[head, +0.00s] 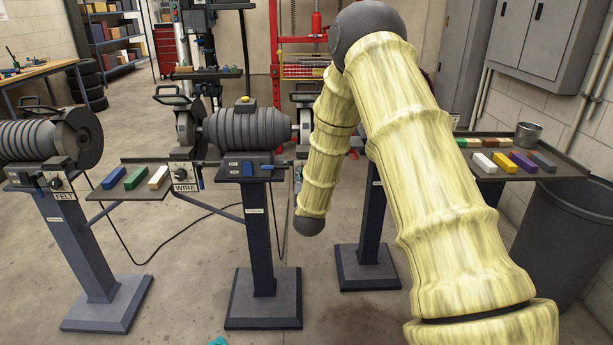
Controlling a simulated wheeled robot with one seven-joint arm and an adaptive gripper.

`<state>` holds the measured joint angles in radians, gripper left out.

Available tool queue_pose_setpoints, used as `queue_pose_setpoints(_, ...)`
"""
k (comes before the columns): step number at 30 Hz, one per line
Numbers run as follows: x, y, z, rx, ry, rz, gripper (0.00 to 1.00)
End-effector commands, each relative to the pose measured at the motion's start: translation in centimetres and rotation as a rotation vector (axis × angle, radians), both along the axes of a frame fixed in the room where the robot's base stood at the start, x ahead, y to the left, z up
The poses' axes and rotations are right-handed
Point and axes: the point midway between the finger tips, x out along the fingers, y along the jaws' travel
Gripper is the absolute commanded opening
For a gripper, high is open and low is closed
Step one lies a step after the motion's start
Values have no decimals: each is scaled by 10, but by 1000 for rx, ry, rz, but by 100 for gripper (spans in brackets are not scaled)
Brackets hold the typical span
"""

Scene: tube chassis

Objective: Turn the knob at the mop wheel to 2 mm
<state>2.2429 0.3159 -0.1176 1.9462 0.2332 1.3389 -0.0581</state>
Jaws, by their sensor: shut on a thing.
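No label reading mop shows, and no mop-wheel knob can be made out. My pale yellow arm arches up and back down across the right half of the head view. It covers much of the right-hand machine, of which a guard (304,99) and a dark pedestal (374,215) show. The visible forearm runs down to a grey joint in front of the machines. My gripper is not visible. Two other knobs show: one above the FELT label (65,196) at far left, and one above the WIRE label (185,188) left of centre.
A ribbed grey motor (247,129) stands on the middle pedestal (258,235). A left tray (146,163) and a right tray (552,166) hold coloured bars; a metal cup (527,134) stands on the right one. A dark bin (572,235) stands at right. A black cable crosses the floor.

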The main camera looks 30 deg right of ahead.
Motion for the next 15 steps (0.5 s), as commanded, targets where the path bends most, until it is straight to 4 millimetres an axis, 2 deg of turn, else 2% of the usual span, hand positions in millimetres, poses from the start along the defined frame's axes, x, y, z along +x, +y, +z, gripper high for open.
queue_pose_setpoints(15,-1,0,-1,-413,254,2,9)
